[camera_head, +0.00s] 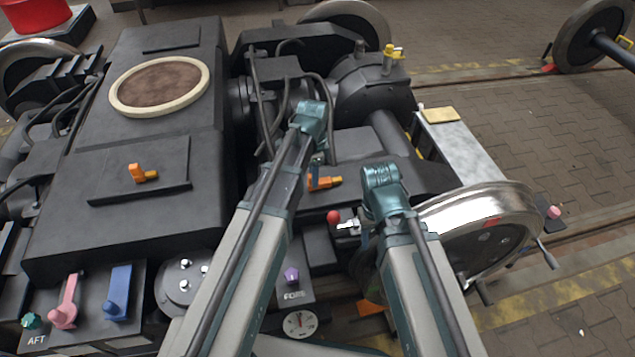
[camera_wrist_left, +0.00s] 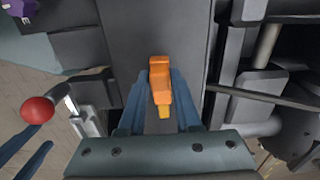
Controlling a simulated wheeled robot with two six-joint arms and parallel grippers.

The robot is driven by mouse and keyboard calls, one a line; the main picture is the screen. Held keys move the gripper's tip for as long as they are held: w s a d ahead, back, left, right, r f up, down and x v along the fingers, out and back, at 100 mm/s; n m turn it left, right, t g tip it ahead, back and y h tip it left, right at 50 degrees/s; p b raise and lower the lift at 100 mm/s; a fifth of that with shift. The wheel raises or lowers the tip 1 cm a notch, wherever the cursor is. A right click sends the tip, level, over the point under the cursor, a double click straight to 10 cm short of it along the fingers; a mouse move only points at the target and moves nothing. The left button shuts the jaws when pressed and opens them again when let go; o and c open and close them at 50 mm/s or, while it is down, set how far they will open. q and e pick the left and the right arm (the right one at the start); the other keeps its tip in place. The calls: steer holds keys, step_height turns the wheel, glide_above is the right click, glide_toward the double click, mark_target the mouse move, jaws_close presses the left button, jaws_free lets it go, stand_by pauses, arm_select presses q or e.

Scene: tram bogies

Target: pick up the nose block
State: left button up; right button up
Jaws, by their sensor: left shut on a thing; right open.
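An orange block with a yellow-orange tip, apparently the nose block (camera_head: 325,183), is at the dark housing in the middle of the head view. It also shows in the left wrist view (camera_wrist_left: 160,82), between the fingers. My left gripper (camera_head: 317,168) is shut on it, with one finger on each side. I cannot tell whether the block is clear of the surface under it. My right gripper (camera_head: 362,235) is open, beside a red-knobbed metal lever (camera_head: 334,217); its fingers are largely hidden by its own wrist.
A similar orange piece (camera_head: 142,172) sits on the dark plate at left. Pink (camera_head: 64,305) and blue (camera_head: 118,292) levers stand at the front left. A shiny wheel (camera_head: 480,225) stands right of my right arm. Cables (camera_head: 262,100) hang close behind my left gripper.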

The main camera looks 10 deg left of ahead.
arm_select(q)
jaws_close()
steer(key=shift+r, duration=0.15)
arm_select(e)
steer(key=shift+r, duration=0.15)
